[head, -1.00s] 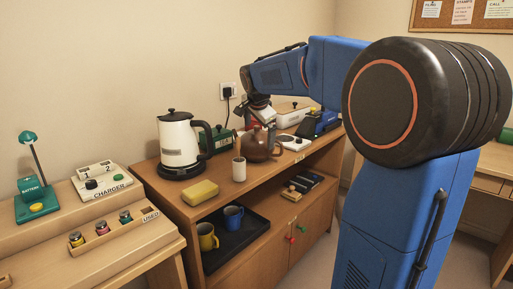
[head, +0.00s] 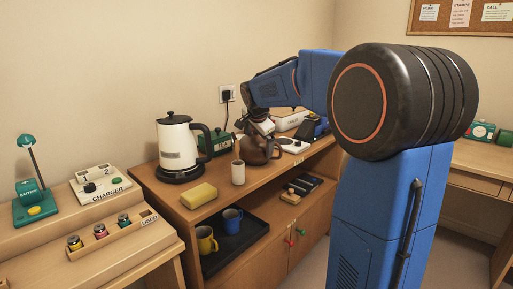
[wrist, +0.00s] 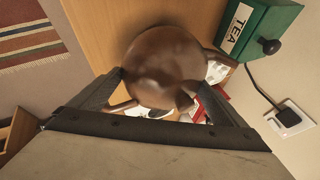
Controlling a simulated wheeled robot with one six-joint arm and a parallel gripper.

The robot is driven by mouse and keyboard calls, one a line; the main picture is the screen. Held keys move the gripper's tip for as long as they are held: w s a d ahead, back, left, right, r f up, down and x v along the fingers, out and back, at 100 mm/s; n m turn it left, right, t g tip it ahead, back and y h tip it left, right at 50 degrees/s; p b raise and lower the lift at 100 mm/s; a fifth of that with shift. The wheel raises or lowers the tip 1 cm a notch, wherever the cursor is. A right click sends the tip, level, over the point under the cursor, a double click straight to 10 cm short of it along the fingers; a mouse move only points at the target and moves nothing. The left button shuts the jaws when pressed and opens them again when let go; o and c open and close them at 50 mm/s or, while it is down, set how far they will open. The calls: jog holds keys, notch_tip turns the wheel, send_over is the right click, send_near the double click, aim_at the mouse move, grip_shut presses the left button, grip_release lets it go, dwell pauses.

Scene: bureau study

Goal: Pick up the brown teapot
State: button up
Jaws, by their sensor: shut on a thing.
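The round brown teapot (head: 262,153) is on the wooden cabinet top, to the right of the white kettle. My gripper (head: 258,129) is above it in the head view and partly hides its top. In the wrist view the teapot (wrist: 165,58) fills the upper middle. The fingers of my gripper (wrist: 158,86) reach to either side of its near part and are shut on it. The exact part between the fingertips is hard to tell. I cannot tell whether its base touches the cabinet top.
A white cup (head: 238,173) stands close in front of the teapot. The white kettle (head: 178,143), a green tea box (head: 218,140) and a yellow sponge (head: 198,195) are to its left. A white box (head: 290,119) is behind it at right. A dark tray (head: 240,240) with mugs sits below.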

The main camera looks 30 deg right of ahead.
jog(key=shift+r, duration=0.2)
notch_tip(320, 180, up, 18)
dwell(0.4)
